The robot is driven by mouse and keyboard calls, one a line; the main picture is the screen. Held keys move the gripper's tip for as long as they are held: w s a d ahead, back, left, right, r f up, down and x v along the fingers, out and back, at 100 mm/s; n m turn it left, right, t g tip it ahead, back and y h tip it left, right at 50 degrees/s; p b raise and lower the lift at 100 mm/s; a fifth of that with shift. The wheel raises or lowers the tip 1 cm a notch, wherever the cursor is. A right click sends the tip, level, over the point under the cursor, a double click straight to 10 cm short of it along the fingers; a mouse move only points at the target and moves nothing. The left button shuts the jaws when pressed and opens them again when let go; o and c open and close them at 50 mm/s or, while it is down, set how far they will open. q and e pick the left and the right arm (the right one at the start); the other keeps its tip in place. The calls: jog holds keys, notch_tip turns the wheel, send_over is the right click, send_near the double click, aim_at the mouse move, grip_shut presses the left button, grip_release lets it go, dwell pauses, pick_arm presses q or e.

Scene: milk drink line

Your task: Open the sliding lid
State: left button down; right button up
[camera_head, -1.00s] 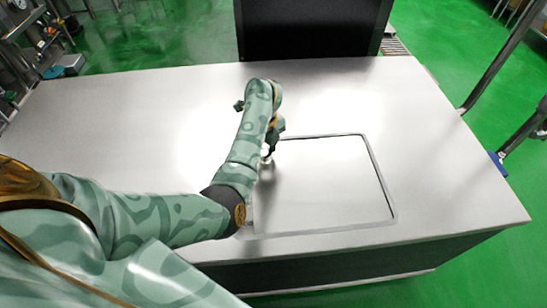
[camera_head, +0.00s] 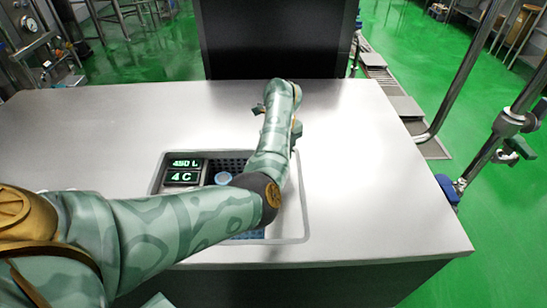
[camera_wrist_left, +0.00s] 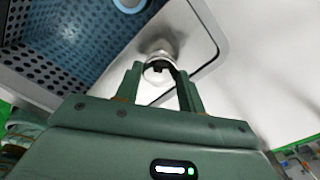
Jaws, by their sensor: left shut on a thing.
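The sliding lid (camera_wrist_left: 188,28) is a smooth metal panel at the right end of the rectangular opening (camera_head: 153,186) in the counter. Most of the opening is uncovered, showing a dark blue perforated interior (camera_wrist_left: 75,35). My left gripper (camera_wrist_left: 161,76) is shut on the lid's small pale knob (camera_wrist_left: 158,62), near the opening's right edge. In the head view my left arm hides the knob, the fingertips and part of the opening; only a narrow strip of lid shows. My right gripper is in neither view.
Two displays reading 450 L (camera_head: 185,163) and 4 C (camera_head: 182,178) and a round pale blue part (camera_head: 223,178) sit inside the opening. The metal counter (camera_head: 380,180) is clear around it. A black panel (camera_head: 275,40) stands behind.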

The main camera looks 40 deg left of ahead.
pick_arm(q)
jog(key=shift+w+d, duration=0.6)
jog(key=shift+d, duration=0.2)
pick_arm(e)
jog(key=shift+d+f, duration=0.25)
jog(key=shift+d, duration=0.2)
pick_arm(q)
jog(key=c, duration=0.9)
grip_release()
jog(key=shift+o, duration=0.2)
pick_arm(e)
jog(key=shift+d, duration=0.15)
pick_arm(q)
notch_tip(320, 180, up, 16)
jog(key=p, duration=0.6)
jog(key=shift+r, duration=0.15)
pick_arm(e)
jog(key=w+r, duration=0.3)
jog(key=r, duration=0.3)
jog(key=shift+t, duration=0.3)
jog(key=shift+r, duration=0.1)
